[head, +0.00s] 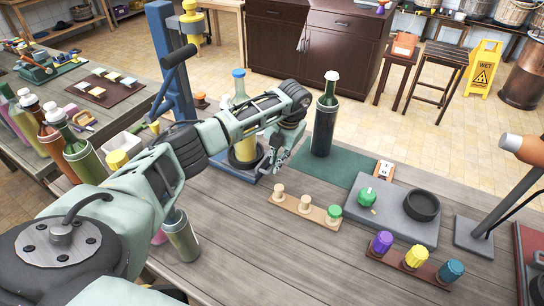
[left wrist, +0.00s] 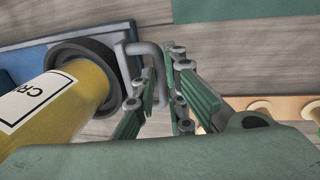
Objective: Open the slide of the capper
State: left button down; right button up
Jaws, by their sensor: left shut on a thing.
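The capper has a blue post (head: 170,60) with a dark lever arm and a yellow head (head: 190,22). On its blue base (left wrist: 30,48) stands a yellow bottle with a label (left wrist: 52,98), its foot in a dark ring (left wrist: 92,62). A grey loop handle (left wrist: 152,58) sits beside the ring, on the side facing my gripper. My left gripper (head: 277,160) is low at the right of the bottle; in the left wrist view its fingers (left wrist: 160,100) are closed around the handle's outer bar. My forearm hides part of the capper. My right gripper is not in view.
A green mat (head: 340,165) with a dark bottle (head: 325,118) lies right of the gripper. A wooden strip (head: 304,209) with pegs is in front. A grey tray (head: 392,222), a strip of coloured caps (head: 412,263) and a lamp-like stand (head: 475,235) are further right. Bottles crowd the left.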

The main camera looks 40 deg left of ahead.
pick_arm(q)
jog(key=shift+r, duration=0.1)
jog(key=c, duration=1.9)
grip_release()
jog(key=shift+o, duration=0.2)
notch_tip(320, 180, up, 12)
jog(key=d, duration=0.2)
jog(key=shift+d+f, duration=0.15)
jog(key=shift+f, duration=0.1)
